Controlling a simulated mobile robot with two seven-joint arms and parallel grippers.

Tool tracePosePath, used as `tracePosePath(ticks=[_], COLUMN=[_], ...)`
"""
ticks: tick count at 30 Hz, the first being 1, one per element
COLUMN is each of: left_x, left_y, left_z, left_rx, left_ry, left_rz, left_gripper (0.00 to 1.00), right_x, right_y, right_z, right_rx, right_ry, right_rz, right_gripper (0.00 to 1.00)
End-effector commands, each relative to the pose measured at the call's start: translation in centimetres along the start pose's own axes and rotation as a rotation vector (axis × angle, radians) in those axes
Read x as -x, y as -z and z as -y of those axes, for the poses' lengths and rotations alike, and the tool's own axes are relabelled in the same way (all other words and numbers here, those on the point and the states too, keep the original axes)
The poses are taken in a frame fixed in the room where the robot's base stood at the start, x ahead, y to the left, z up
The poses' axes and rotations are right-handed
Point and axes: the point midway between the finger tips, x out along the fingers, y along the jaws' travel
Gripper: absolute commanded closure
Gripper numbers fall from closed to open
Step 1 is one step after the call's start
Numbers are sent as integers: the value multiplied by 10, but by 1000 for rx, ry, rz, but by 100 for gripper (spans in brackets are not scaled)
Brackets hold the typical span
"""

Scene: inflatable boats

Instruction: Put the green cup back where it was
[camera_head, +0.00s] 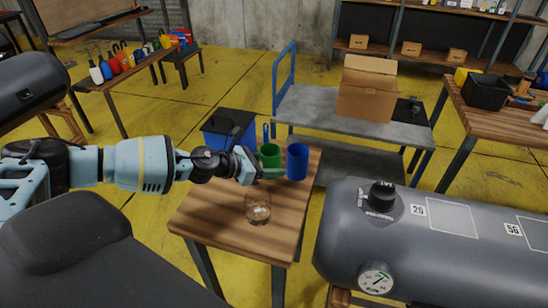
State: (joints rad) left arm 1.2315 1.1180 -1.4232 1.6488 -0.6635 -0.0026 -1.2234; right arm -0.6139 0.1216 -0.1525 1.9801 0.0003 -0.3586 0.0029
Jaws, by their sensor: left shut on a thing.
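A green cup (269,154) shows at the back of the small wooden table (210,211), just left of a blue cup (297,162). My left gripper (274,173) reaches in from the left and is shut at the green cup; its fingers cover the cup's lower part. Whether the green cup rests on the table or is held just above it I cannot tell. A clear glass (258,209) with something in its bottom stands on the table in front of the gripper. My right gripper is out of view.
A blue box with a dark top (228,128) stands behind the table's left side. A grey trolley (312,105) with an open carton (367,92) stands behind. A large grey inflatable tube (345,235) lies at the right. The table's front left is bare.

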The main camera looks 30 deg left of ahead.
Motion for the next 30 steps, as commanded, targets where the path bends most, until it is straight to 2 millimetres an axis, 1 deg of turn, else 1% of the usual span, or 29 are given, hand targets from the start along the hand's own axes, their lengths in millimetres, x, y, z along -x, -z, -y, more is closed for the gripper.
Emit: tracePosePath(ticks=[1,12,17,25,30], left_x=[-2,-8,-9,-7,-2], left_y=[-8,-28,-38,-52,-59], left_z=[4,24,37,58,73], left_rx=[1,33,60,98,129], left_ry=[-5,-80,-128,-220,-286], left_rz=[8,1,-1,-3,-2], left_gripper=[73,73,73,73,73], right_x=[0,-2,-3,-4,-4], right_y=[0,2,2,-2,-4], right_z=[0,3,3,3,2], right_rx=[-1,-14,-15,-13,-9], right_ry=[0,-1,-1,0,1], right_rz=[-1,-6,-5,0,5], right_gripper=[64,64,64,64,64])
